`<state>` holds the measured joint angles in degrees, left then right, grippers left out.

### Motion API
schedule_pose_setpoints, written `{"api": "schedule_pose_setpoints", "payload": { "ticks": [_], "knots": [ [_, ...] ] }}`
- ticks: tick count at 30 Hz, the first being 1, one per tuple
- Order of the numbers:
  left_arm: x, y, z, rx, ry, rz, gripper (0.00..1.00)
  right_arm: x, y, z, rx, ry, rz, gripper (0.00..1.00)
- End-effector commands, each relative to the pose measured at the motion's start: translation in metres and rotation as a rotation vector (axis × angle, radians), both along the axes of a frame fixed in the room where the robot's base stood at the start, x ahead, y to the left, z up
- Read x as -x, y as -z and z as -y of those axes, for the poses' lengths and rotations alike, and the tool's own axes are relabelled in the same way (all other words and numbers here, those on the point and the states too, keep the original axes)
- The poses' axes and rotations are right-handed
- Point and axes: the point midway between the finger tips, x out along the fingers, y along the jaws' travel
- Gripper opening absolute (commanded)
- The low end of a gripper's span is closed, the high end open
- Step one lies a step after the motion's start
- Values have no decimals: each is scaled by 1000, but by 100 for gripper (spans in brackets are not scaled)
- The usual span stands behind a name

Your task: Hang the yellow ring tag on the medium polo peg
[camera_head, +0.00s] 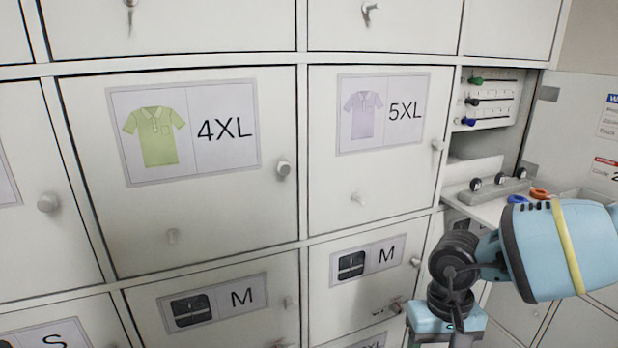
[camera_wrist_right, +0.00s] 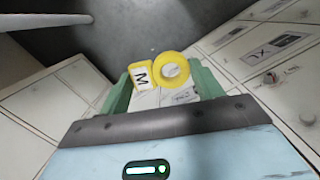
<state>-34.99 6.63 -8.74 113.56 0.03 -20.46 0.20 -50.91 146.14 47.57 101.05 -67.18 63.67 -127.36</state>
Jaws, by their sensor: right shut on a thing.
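The yellow ring tag (camera_wrist_right: 141,76) shows in the right wrist view, a round yellow ring beside a small plate marked M. My right gripper (camera_wrist_right: 163,82) is shut on it between green fingers. In the head view my right arm enters from the right, with its wrist (camera_head: 446,318) low in front of the lockers; its fingers and the tag are not visible there. No medium polo label is in the head view. My left gripper is not in view.
Two lower doors marked M (camera_head: 213,305) and (camera_head: 367,260) carry dark, non-polo pictures. Round knobs (camera_head: 283,168) stick out from the doors. At right, an open bay holds coloured pegs (camera_head: 475,81) and a shelf with blue and orange rings (camera_head: 538,194).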

Motion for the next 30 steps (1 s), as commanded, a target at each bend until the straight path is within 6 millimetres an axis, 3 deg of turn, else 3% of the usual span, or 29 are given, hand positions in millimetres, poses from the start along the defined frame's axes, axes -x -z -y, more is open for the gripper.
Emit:
{"api": "schedule_pose_setpoints", "payload": {
  "ticks": [1, 11, 17, 24, 30],
  "knots": [
    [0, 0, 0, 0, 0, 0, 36, -2, 4, 2, -1, -10, -2, 44],
    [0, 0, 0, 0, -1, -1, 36, -16, -27, 75, -2, 111, 2, 44],
    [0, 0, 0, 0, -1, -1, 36, -16, -52, 142, -5, 228, 1, 44],
    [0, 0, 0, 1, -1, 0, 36, 14, -83, 252, -12, 445, -5, 44],
    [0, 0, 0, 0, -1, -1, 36, 52, -83, 312, -15, 595, -12, 44]
  ]
}}
